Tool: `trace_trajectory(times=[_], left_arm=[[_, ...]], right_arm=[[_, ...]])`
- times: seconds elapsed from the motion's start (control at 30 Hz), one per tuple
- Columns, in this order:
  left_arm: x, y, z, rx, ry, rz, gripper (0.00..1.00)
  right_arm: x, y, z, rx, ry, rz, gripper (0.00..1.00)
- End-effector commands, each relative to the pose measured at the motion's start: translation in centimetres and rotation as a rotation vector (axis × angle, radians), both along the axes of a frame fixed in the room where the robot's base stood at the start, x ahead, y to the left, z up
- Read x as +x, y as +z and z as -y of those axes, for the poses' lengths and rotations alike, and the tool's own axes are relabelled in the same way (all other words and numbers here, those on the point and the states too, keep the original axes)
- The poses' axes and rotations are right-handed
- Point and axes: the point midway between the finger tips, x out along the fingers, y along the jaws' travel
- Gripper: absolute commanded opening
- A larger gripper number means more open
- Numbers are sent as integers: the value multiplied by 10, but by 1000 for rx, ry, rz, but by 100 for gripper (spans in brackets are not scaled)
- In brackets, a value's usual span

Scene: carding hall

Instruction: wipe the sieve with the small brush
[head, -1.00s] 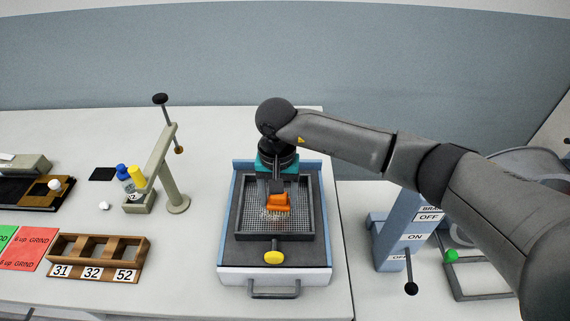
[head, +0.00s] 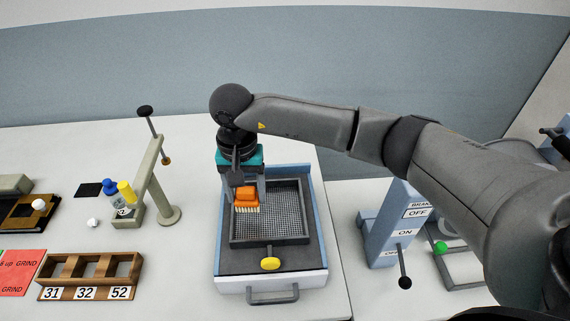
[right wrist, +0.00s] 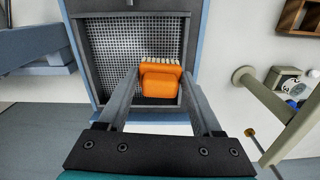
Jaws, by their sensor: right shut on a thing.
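The sieve (head: 292,212) is a grey mesh in a dark square frame, set on a blue and white box. It also fills the upper middle of the right wrist view (right wrist: 108,45). My right gripper (head: 247,188) points down and is shut on the small brush (head: 246,195), which has an orange body and pale bristles. The brush is at the left part of the sieve in the head view, bristles down. In the right wrist view the brush (right wrist: 160,82) sits between the two fingers. I cannot tell whether the bristles touch the mesh. My left gripper is not in view.
The box has a yellow knob (head: 270,264) and a front handle (head: 273,297). A lever stand (head: 150,185) with small bottles is to the left, a wooden rack (head: 90,275) nearer. A blue switch post (head: 390,235) stands to the right.

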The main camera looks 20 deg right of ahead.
Motion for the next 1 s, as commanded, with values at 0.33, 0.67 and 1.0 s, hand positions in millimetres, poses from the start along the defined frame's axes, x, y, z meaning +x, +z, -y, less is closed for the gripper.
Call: trace_trajectory(times=[0.33, 0.67, 1.0], left_arm=[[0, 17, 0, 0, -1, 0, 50], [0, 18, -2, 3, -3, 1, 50], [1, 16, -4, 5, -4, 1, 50]], right_arm=[[0, 32, -2, -1, -12, 0, 15], [0, 35, -3, -2, -15, -1, 15], [0, 35, -3, -1, -12, 0, 15]])
